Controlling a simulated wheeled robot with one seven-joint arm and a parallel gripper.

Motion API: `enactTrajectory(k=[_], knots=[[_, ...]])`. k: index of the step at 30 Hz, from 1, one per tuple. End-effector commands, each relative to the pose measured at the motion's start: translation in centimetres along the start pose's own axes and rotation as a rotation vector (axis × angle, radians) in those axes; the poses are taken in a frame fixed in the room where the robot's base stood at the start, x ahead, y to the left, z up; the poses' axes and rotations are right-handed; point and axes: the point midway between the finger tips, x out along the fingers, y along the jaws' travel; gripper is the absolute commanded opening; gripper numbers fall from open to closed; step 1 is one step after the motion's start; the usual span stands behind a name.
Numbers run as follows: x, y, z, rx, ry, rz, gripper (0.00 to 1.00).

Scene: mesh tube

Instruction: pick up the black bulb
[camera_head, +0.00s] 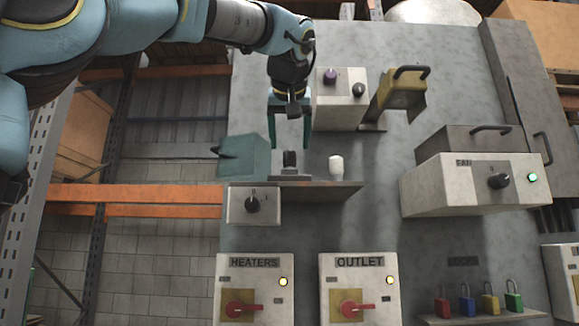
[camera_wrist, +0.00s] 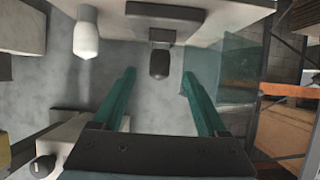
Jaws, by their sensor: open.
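The black bulb (camera_head: 289,160) stands upright on a small shelf (camera_head: 320,194) near the middle of the head view. In the wrist view the black bulb (camera_wrist: 160,62) lies ahead of my gripper, centred between the two fingers and beyond their tips. My gripper (camera_head: 290,146) hangs just above and around the line of the bulb in the head view, with its teal fingers apart. My gripper also shows in the wrist view (camera_wrist: 158,78), open and with nothing between the fingers. Contact with the bulb is not visible.
A teal translucent cover (camera_head: 245,157) is close on the left.

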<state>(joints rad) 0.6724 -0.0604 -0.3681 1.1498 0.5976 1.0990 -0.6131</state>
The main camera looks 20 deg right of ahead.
Motion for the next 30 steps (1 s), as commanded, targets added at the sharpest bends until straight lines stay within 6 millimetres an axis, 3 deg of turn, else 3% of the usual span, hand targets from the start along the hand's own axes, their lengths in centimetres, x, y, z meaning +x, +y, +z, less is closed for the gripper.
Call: enactTrajectory(k=[6, 14, 22, 30], knots=[[3.5, -0.1, -0.2, 0.001, -0.003, -0.003, 0.76], [5.4, -0.1, -0.5, 0.0, -0.003, -0.003, 0.76], [9.1, -0.1, -1.5, 0.0, -0.003, -0.002, 0.76], [10.1, -0.1, -1.2, 0.0, -0.001, 0.0, 0.76]])
